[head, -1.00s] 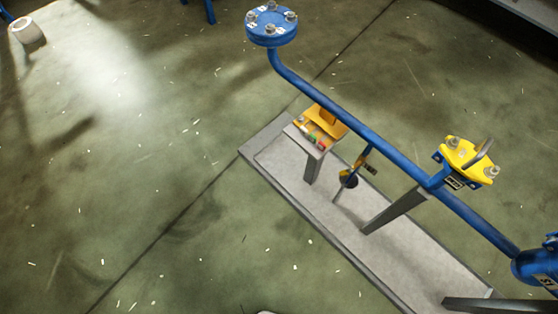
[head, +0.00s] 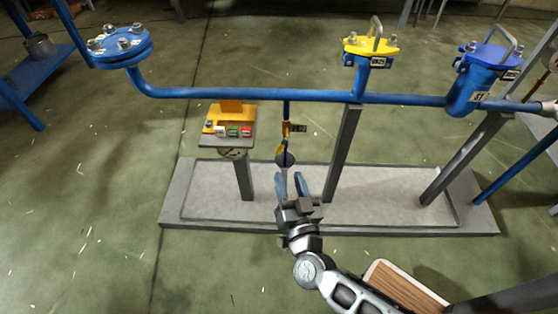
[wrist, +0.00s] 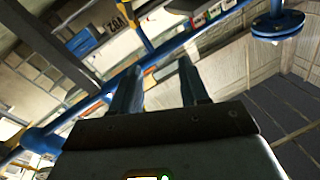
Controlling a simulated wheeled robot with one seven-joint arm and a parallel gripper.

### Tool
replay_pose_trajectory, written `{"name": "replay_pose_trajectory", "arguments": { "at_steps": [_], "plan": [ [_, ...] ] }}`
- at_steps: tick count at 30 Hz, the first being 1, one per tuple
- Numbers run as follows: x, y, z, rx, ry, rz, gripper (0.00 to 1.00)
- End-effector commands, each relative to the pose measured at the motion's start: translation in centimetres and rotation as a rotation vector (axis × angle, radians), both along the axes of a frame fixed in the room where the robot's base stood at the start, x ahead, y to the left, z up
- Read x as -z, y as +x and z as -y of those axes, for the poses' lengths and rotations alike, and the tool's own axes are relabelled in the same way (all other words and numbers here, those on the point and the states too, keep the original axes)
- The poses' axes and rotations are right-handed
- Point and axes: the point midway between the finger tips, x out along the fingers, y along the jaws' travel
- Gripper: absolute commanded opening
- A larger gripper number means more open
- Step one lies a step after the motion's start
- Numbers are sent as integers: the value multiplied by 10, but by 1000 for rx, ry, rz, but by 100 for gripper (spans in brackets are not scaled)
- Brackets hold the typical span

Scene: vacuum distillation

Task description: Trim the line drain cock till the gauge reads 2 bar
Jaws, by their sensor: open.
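The drain cock (head: 285,142) hangs under the blue line, with a yellow lever and a small tag (head: 298,128) beside it. A dark round cup-like piece (head: 285,159) sits just below it. A round dial, seemingly the gauge (head: 233,154), shows under the button box; its reading is too small to tell. My gripper (head: 291,178) is open and empty, fingers pointing up, just below the cock and dark piece. In the wrist view my open fingers (wrist: 155,66) point toward the blue pipe, with a yellow strip (wrist: 145,38) and a lettered tag (wrist: 100,40) beyond; contact cannot be told.
The blue line (head: 220,94) runs across above a grey tray (head: 390,210). A blue flange (head: 120,46) is at its left end. A yellow-topped valve (head: 370,46) and a blue strainer-like body (head: 480,80) stand right. The button box (head: 230,130) is left of the cock.

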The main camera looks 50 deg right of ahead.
Motion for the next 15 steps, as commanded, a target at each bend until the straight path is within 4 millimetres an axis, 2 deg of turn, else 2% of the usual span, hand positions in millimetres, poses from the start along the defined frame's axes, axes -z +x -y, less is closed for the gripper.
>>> {"name": "replay_pose_trajectory", "arguments": {
  "at_steps": [1,6,9,15],
  "plan": [
    [27,21,12,49,11,6,45],
    [66,63,41,185,45,-11,45],
    [78,76,52,235,58,-25,45],
    [84,89,65,272,68,-35,45]
  ]
}}
